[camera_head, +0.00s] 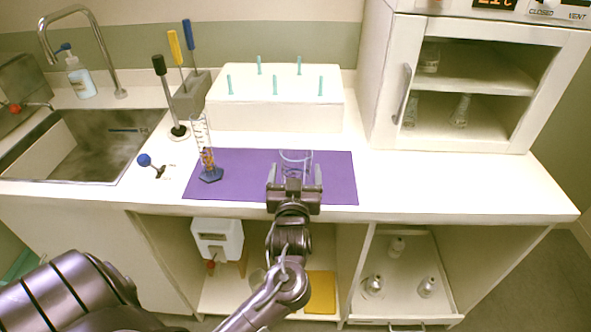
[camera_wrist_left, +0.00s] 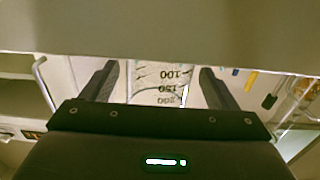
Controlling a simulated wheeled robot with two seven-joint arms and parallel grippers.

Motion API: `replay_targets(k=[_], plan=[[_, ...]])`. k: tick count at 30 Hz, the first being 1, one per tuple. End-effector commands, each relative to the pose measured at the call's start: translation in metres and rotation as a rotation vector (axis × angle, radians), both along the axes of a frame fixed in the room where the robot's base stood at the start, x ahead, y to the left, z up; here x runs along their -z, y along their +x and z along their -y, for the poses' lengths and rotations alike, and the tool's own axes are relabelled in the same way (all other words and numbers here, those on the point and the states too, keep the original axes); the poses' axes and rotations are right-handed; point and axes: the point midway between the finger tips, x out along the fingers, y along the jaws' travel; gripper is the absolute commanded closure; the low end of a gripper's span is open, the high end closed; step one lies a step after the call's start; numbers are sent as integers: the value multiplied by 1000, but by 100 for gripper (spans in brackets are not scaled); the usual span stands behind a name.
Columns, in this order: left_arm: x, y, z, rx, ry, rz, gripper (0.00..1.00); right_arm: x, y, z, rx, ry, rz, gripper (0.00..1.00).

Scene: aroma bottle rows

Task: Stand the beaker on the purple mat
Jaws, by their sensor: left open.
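The clear glass beaker (camera_head: 297,156) appears over the middle right of the purple mat (camera_head: 335,172), its round rim facing up. Its lower part is hidden behind my gripper, so I cannot tell whether its base touches the mat. My left gripper (camera_head: 294,178) is open at the mat's front edge, with a finger on either side of the beaker. In the left wrist view the beaker's marked wall (camera_wrist_left: 160,88) shows between the two spread fingers, with gaps beside it. My right gripper is not in view.
A graduated cylinder (camera_head: 206,155) with a blue foot stands on the mat's left. Behind the mat is a white block (camera_head: 275,110) with several teal pegs. A sink (camera_head: 75,150) is left; a glass-fronted cabinet (camera_head: 455,100) is right. The front right counter is clear.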

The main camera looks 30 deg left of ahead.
Motion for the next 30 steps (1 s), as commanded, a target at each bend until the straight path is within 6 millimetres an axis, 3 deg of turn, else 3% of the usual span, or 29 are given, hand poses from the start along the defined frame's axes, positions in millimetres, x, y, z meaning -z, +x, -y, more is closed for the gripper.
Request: replay_targets(k=[9,15,30], plan=[[2,-59,36,0,-3,-3,19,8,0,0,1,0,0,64],[1,-83,50,-1,-1,0,19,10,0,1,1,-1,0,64],[-1,-89,54,-2,0,0,19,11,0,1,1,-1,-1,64]])
